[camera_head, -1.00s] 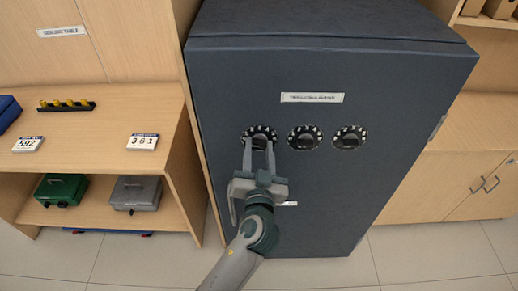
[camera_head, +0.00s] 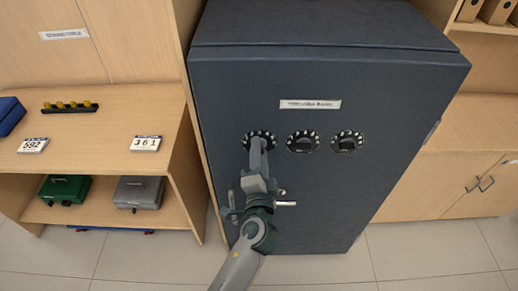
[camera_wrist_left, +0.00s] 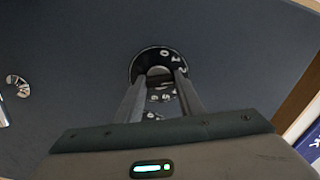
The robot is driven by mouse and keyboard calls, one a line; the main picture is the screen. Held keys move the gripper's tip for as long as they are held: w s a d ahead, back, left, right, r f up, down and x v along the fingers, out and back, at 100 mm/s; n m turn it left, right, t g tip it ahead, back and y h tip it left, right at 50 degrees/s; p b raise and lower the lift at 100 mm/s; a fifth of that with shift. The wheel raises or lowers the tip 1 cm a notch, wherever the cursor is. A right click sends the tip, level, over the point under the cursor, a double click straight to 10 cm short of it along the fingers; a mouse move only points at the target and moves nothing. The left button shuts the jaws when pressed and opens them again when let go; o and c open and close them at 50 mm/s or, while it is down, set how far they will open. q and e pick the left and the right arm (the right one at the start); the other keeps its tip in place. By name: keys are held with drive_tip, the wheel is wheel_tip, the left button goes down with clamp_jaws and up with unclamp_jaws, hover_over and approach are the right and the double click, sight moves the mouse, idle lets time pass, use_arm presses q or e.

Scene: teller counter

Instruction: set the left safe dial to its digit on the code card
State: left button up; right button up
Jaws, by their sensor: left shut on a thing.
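The dark blue safe (camera_head: 330,200) stands in the middle of the head view with three round dials in a row on its front. My left gripper (camera_head: 258,146) is at the left dial (camera_head: 250,135), shut on its knob, with the wrist turned so the fingers look edge-on. The left wrist view shows the two fingers (camera_wrist_left: 159,80) on either side of the knob and part of the dial's number ring (camera_wrist_left: 140,62). The middle dial (camera_head: 303,142) and right dial (camera_head: 347,141) are free. My right gripper is not in view.
A black strip with yellow knobs (camera_head: 70,107) lies on the shelf. A green box (camera_head: 65,189) and a grey box (camera_head: 139,192) stand below. A metal handle (camera_head: 285,204) juts from the safe beside my wrist. A wooden cabinet (camera_head: 440,180) stands right.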

use_arm(q)
drive_tip(key=shift+m+p, duration=0.8)
drive_tip(key=shift+m, duration=1.1)
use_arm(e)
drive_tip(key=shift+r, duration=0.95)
use_arm(q)
drive_tip(key=o, duration=1.1)
drive_tip(key=shift+c, duration=0.2)
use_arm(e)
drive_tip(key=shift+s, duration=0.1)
